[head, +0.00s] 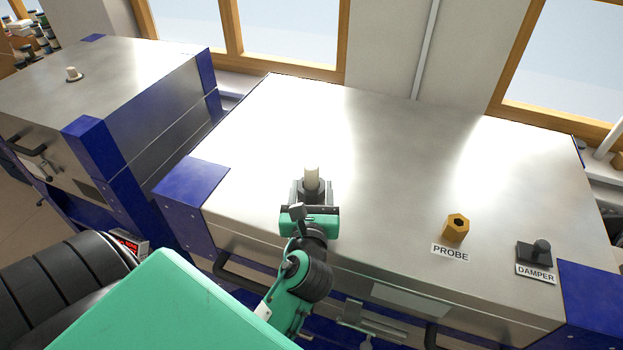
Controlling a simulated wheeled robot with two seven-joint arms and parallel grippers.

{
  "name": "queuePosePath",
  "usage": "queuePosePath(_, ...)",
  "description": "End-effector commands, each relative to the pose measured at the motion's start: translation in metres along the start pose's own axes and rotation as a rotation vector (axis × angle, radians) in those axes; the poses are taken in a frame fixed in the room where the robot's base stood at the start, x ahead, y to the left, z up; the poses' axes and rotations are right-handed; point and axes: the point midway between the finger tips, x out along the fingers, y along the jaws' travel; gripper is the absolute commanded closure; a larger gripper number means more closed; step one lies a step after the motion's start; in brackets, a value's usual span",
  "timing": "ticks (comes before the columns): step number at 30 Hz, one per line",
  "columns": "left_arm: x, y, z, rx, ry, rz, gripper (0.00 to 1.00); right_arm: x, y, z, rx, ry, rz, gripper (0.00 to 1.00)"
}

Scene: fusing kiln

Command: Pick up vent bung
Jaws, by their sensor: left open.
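The vent bung (312,174) is a small pale cream plug standing upright on the steel top of the near kiln (380,150). My left gripper (311,188) is open, with its grey fingers at the bung's lower part. The fingers hide the bung's base, and I cannot tell whether they touch it. My right gripper is not in view.
A second kiln (120,70) at the left has a similar plug (73,74). The lid's middle is clear.

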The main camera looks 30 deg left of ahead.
Motion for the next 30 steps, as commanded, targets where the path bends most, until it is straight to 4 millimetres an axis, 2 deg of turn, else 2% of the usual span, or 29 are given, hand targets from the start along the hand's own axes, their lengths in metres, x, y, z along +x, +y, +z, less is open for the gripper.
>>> queuePosePath(9, 0.04, 0.002, 0.001, 0.0, -0.003, 0.001, 0.45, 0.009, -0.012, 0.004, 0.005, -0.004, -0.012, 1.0)
queuePosePath(19, 0.047, 0.002, 0.001, 0.001, 0.0, 0.0, 0.45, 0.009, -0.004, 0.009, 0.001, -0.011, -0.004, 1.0)
queuePosePath(20, 0.047, 0.002, 0.001, 0.001, 0.0, 0.0, 0.47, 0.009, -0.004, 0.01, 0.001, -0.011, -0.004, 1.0)
queuePosePath(27, 0.047, 0.002, 0.001, 0.0, 0.0, 0.0, 0.94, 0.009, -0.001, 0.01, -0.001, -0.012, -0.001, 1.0)
queuePosePath(30, 0.047, 0.002, 0.001, 0.0, -0.001, 0.0, 0.95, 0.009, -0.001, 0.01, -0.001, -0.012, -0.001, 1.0)
